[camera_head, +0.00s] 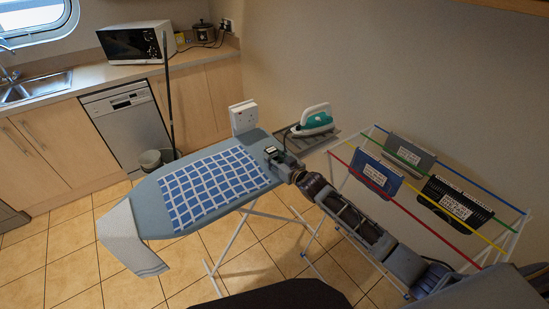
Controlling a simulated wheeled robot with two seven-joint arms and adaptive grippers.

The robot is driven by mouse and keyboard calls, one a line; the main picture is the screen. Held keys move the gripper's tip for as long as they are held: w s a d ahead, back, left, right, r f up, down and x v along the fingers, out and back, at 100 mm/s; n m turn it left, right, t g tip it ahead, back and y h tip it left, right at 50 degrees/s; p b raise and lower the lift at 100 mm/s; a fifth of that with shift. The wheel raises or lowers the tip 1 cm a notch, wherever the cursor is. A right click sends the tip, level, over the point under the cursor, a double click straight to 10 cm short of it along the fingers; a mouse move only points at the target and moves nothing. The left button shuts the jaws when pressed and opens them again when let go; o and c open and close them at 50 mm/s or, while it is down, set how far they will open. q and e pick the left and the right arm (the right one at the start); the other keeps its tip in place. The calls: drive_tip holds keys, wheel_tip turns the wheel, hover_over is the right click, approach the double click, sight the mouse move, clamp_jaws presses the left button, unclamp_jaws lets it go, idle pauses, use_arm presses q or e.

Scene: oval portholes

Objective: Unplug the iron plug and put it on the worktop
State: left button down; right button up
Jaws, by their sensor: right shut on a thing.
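My right gripper (272,151) is at the far right end of the ironing board (150,192), its arm coming in from the lower right. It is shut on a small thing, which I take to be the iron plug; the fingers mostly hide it. The white socket box (243,116) stands at the board's back edge, left of the gripper and apart from it. The white and teal iron (314,121) rests on a grey rack behind the gripper. Its cord is too small to make out. The worktop (75,85) runs along the back left. My left gripper is not in view.
A checked blue cloth (215,185) and a grey towel (130,240) lie on the board. A broom (168,95) leans in front.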

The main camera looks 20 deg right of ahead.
drive_tip(key=shift+f, duration=0.2)
drive_tip(key=o, duration=1.2)
drive_tip(key=shift+s, duration=0.1)
drive_tip(key=shift+v, duration=5.9)
